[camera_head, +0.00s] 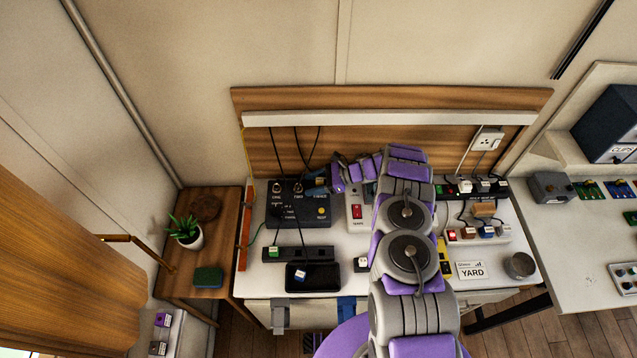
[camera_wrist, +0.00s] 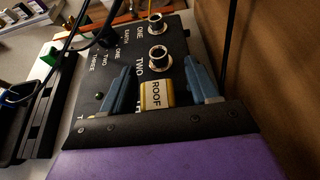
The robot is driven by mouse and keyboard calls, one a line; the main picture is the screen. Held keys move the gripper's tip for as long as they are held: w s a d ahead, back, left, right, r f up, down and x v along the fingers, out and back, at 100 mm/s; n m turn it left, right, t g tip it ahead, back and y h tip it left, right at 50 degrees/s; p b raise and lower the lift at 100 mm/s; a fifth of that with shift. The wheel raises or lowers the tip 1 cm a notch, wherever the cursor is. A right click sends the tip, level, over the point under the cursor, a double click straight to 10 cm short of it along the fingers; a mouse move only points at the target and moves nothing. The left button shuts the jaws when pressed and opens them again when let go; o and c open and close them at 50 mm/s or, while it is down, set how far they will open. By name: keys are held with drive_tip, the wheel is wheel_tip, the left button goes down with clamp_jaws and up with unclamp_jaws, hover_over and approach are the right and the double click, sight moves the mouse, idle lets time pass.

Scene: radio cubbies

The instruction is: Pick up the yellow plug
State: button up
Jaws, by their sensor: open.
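A yellow plug (camera_wrist: 157,94) with a white ROOF label shows in the wrist view at the black socket panel, in line below the two metal sockets marked ONE and TWO. The socket beneath it is hidden. My gripper (camera_wrist: 157,68) is open, with one blue-grey finger on each side of the plug and small gaps visible. In the head view my gripper (camera_head: 318,183) is at the upper right of the black panel (camera_head: 284,213). The plug is hard to make out there.
A white switch box with a red switch (camera_head: 356,211) stands just right of the panel. A black strip (camera_head: 297,253) and a black tray (camera_head: 325,277) lie in front. Dark cables hang behind the panel, near the wooden backboard (camera_head: 262,155). A plant (camera_head: 184,230) stands at the left.

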drive_tip(key=shift+d, duration=0.4)
drive_tip(key=c, duration=0.7)
drive_tip(key=shift+a, duration=0.15)
drive_tip(key=c, duration=0.3)
drive_tip(key=shift+c, duration=0.2)
drive_tip(key=shift+r, duration=0.15)
wheel_tip(320, 180, up, 7)
drive_tip(key=shift+b, duration=0.45)
